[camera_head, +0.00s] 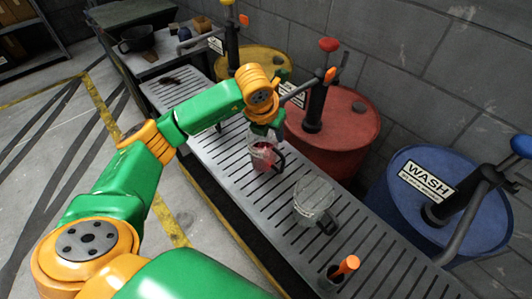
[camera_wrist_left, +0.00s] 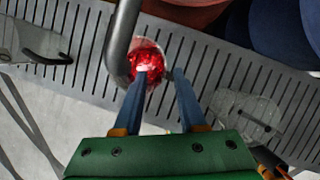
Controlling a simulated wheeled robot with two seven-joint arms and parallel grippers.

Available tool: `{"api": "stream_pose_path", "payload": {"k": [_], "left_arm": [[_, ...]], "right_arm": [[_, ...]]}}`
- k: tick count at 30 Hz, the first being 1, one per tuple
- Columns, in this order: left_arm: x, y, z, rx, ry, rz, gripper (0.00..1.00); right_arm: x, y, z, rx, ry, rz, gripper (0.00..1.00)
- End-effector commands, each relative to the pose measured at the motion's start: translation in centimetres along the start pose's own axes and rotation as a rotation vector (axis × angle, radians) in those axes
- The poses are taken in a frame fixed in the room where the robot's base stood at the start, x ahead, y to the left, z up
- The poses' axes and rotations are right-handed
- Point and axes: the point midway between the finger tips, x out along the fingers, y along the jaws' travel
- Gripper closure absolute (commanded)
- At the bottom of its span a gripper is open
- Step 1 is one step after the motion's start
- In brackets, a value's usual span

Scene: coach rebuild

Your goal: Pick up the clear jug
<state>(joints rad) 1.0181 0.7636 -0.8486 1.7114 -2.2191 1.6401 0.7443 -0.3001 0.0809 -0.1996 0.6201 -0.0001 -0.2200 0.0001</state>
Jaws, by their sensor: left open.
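A clear, empty-looking jug (camera_head: 312,196) with a dark handle stands on the slatted grey bench; in the left wrist view it shows at the right (camera_wrist_left: 246,110). A second see-through jug (camera_head: 262,157) with red contents stands farther along the bench; it also shows in the left wrist view (camera_wrist_left: 146,58). My left gripper (camera_head: 266,127) is above the red-filled jug, off to the left of the clear jug. Its two fingers (camera_wrist_left: 165,75) are apart, with nothing seen held between them. The fingertips are partly hidden in the head view. My right gripper is not in view.
Red (camera_head: 340,125), yellow (camera_head: 262,62) and blue (camera_head: 440,200) drums with pumps and spouts stand behind the bench. A spout pipe (camera_wrist_left: 120,40) passes close to the red-filled jug. An orange-handled tool (camera_head: 346,266) stands upright at the bench's near end.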

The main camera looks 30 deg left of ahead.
Motion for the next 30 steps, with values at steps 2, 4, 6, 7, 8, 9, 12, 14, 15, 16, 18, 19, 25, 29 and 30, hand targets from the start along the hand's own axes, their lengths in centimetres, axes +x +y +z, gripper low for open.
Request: {"api": "stream_pose_path", "payload": {"k": [2,4,6,7,8,9,12,14,15,16,18,19,25,29,30], "left_arm": [[1.1,-0.2,-0.2,0.000,0.005,-0.002,0.60],[2.5,-0.3,-0.4,0.002,0.006,-0.004,0.60],[4.0,-0.5,-0.6,0.002,0.005,-0.005,0.60],[4.6,-0.5,-0.6,0.001,0.004,-0.005,0.60],[5.0,-0.5,-0.6,0.002,0.003,-0.005,0.60],[5.4,-0.5,-0.6,0.003,0.003,-0.006,0.60],[5.8,-0.5,-0.6,0.005,0.000,-0.007,0.60],[5.8,-0.5,-0.6,0.005,0.000,-0.008,0.60],[5.8,-0.5,-0.6,0.005,0.000,-0.008,0.60],[5.8,-0.5,-0.6,0.005,0.000,-0.008,0.60],[5.7,-0.5,-0.6,0.005,0.000,-0.008,0.78],[5.7,-0.5,-0.6,0.005,0.000,-0.008,0.87],[5.7,-0.6,-0.6,0.005,0.000,-0.009,1.00],[5.7,-0.6,-0.6,0.005,0.000,-0.009,1.00],[5.7,-0.6,-0.6,0.005,0.000,-0.009,1.00]], "right_arm": [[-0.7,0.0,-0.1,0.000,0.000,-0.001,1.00],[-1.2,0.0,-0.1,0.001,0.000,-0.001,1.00],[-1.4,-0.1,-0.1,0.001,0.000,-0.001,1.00],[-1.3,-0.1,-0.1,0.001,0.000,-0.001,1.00],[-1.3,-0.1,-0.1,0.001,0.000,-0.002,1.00],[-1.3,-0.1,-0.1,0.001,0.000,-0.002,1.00],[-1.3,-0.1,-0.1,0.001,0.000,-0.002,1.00],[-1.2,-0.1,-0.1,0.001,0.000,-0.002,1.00],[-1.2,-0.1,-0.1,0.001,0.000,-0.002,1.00],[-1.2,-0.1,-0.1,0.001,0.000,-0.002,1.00],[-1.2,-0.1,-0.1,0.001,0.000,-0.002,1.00],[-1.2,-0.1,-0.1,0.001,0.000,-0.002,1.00],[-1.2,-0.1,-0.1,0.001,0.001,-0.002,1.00],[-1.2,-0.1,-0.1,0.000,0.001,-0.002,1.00],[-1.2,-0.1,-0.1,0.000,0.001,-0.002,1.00]]}}
